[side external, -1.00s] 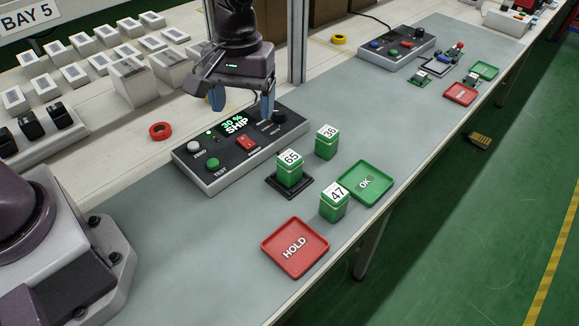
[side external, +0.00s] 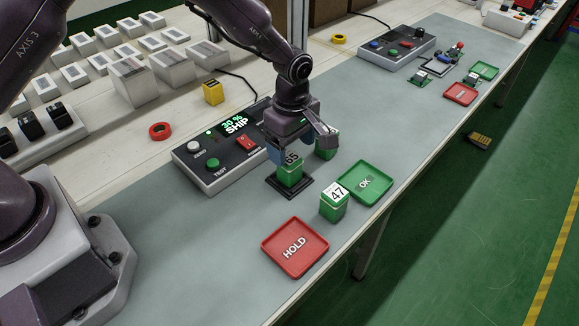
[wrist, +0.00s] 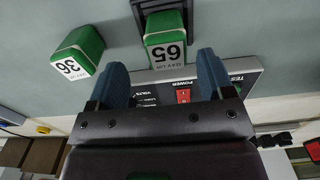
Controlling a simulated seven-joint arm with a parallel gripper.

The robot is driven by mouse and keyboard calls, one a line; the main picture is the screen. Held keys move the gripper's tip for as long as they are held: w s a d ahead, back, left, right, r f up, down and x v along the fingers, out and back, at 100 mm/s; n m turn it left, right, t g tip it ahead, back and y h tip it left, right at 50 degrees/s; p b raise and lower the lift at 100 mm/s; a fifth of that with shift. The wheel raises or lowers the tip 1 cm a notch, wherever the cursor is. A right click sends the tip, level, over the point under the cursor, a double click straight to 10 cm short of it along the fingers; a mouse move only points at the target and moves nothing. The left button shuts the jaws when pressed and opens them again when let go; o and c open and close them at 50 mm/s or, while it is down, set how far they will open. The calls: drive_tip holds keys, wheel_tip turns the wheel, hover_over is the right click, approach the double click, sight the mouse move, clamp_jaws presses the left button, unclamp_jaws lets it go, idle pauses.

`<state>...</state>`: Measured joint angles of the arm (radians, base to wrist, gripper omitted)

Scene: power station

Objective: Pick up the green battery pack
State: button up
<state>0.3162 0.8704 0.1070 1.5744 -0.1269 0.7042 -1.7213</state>
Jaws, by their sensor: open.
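Three green battery packs with white number labels stand upright. The pack labelled 65 (side external: 289,177) stands on a black square pad (side external: 306,186); it also shows in the wrist view (wrist: 167,26). The pack labelled 36 (side external: 325,154) is behind it, partly hidden by my gripper, and shows left of the fingers in the wrist view (wrist: 82,47). The pack labelled 47 (side external: 333,209) stands near the green OK tray (side external: 376,194). My gripper (side external: 303,147) is open and empty, close above pack 65. In the wrist view, pack 65 lies just ahead of the gap between the blue fingertips (wrist: 161,66).
The tester box (side external: 215,170) reads "30 % SHIP" and stands left of the packs. A red HOLD tray (side external: 295,264) lies at the front. A yellow block (side external: 213,93) and red tape roll (side external: 160,131) are behind the box. The mat's front left is clear.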

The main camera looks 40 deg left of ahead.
sight(289, 168)
drive_tip(key=f, duration=0.6)
drive_tip(key=shift+s+f, duration=0.25)
drive_tip(key=shift+s, duration=0.1)
drive_tip(key=c, duration=1.1)
drive_tip(key=shift+r, duration=0.1)
drive_tip(key=shift+c, duration=0.5)
drive_tip(key=shift+r, duration=0.1)
